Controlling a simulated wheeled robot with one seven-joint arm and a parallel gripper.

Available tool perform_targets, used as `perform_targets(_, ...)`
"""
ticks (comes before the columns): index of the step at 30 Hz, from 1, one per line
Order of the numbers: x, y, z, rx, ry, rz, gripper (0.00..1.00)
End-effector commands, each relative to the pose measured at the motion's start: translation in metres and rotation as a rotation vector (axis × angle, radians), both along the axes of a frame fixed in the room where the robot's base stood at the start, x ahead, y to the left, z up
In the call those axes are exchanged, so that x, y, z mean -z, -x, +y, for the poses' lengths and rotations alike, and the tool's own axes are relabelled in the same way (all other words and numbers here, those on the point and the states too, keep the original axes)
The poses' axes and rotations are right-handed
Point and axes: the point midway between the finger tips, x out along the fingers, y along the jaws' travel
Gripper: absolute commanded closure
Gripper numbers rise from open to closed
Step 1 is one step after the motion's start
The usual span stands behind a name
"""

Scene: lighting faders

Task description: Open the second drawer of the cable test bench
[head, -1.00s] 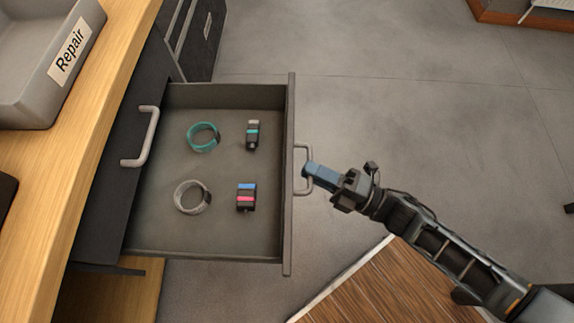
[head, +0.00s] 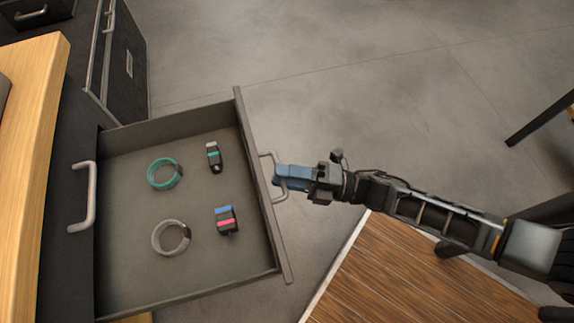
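The second drawer (head: 120,225) of the cable test bench (head: 32,110) stands pulled well out in the head view, its inside open to sight. Inside lie a teal cable coil (head: 163,173), a grey cable coil (head: 170,238) and two small dark devices with coloured bands (head: 214,157) (head: 227,220). My gripper (head: 280,178) is at the drawer's front handle (head: 274,160), its blue fingers closed around the bar. The fingertips partly hide the middle of the handle.
Another handle (head: 88,196) shows on the dark drawer front above. A dark cabinet (head: 125,70) stands at the upper left. A wooden platform (head: 400,275) lies at the lower right. Grey floor (head: 350,80) is clear beyond the drawer.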

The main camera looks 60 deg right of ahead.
Motion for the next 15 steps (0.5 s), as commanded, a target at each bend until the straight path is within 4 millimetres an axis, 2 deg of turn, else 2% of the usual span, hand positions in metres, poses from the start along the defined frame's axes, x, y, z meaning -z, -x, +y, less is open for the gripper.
perform_targets(8,0.0,0.002,-0.001,0.0,0.0,0.0,0.63)
perform_targets(15,0.007,0.031,-0.017,0.0,0.001,0.003,0.63)
